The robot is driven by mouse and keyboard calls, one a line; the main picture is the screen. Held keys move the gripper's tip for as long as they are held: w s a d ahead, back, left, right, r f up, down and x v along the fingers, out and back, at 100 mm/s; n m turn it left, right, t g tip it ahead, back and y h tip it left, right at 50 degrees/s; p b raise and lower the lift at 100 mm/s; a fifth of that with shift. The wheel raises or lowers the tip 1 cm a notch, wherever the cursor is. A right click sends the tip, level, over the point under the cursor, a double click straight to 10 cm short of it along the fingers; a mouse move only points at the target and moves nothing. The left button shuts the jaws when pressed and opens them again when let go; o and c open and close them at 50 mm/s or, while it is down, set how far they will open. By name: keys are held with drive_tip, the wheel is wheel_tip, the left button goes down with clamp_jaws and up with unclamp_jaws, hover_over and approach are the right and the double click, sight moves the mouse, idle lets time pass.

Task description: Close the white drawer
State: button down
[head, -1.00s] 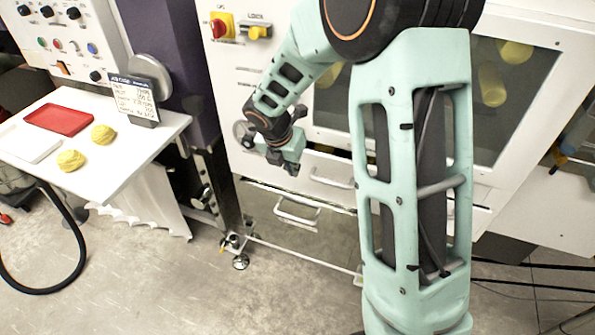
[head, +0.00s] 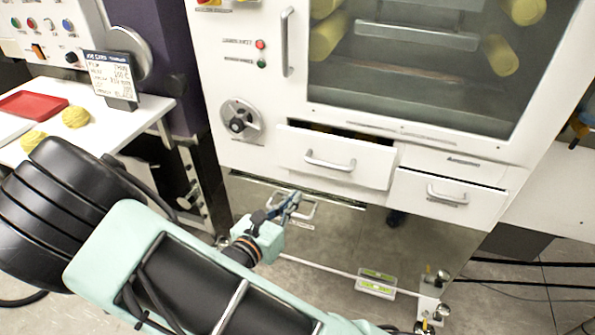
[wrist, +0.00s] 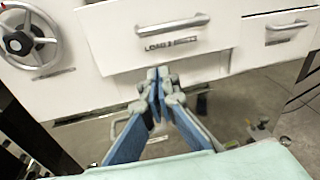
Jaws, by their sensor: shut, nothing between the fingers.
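The white drawer (head: 290,144) is pulled partly out of the white machine, with a dark gap showing along its top edge. Its front has a metal bar handle (head: 330,161). In the wrist view the drawer front (wrist: 110,52) fills the upper middle, with a blurred label under the handle. My gripper (head: 293,197) is shut and empty, below and a little left of the handle in the head view. In the wrist view my blue gripper fingers (wrist: 158,80) meet at the drawer front's lower edge; I cannot tell whether they touch it.
A second white drawer (head: 410,198) sits to the right and looks closed. A steel panel with a handle (head: 300,210) lies below. A handwheel (head: 240,121) is left of the drawer. A side table (head: 158,102) with a red tray (head: 30,103) stands at left.

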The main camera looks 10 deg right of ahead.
drive_tip(key=a+r+t+y+b, duration=0.1)
drive_tip(key=a+t, duration=0.2)
drive_tip(key=b, duration=0.2)
approach(301, 152)
drive_tip(key=shift+n+y, duration=0.3)
drive_tip(key=shift+n, duration=0.1)
drive_tip(key=x, duration=0.6)
drive_tip(key=shift+s+d+f, duration=0.1)
drive_tip(key=shift+d, duration=0.05)
drive_tip(key=shift+w+d, duration=0.2)
drive_tip(key=shift+w, duration=0.15)
drive_tip(key=shift+w+d, duration=0.15)
drive_tip(key=shift+w, duration=0.1)
drive_tip(key=x, duration=0.4)
